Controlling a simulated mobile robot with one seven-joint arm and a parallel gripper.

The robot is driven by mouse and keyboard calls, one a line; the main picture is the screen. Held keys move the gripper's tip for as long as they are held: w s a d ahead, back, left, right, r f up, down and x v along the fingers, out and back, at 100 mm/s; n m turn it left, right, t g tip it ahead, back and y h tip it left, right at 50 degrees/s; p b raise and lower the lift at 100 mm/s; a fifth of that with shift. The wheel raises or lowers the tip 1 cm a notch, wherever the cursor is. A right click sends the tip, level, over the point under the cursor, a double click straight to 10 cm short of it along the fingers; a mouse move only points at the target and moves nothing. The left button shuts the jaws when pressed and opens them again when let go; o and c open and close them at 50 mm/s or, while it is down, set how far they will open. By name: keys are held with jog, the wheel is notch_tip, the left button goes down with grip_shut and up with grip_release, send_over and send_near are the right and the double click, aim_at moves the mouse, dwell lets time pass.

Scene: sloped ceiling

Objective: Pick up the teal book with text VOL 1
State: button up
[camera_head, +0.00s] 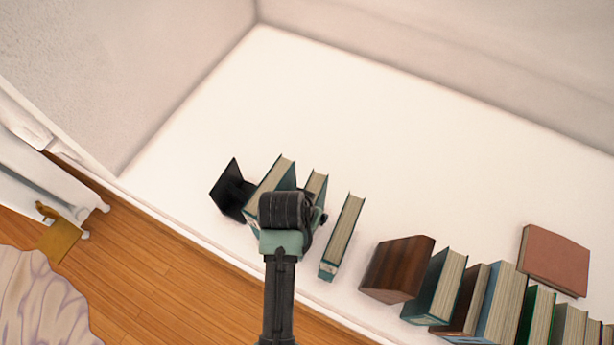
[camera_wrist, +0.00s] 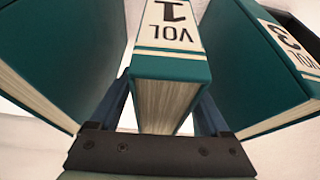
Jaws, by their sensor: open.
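The teal book with text VOL 1 (camera_wrist: 172,66) stands upright in the middle of the wrist view, its cream pages toward me. My gripper (camera_wrist: 163,100) is open, with one finger on each side of this book. I cannot tell whether the fingers touch it. In the head view the VOL 1 book (camera_head: 318,183) is the middle of three teal books and partly hidden behind my gripper (camera_head: 290,208), whose fingertips are hidden.
A teal book marked 3 (camera_wrist: 262,70) stands close on one side, another teal book (camera_wrist: 60,50) on the other. A black bookend (camera_head: 232,188) is at the left. A brown block (camera_head: 398,268) and a book row (camera_head: 500,300) stand right.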

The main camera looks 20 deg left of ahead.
jog(key=shift+f, duration=0.2)
dwell(0.5)
grip_shut()
dwell(0.3)
dwell(0.9)
jog(key=shift+r, duration=0.1)
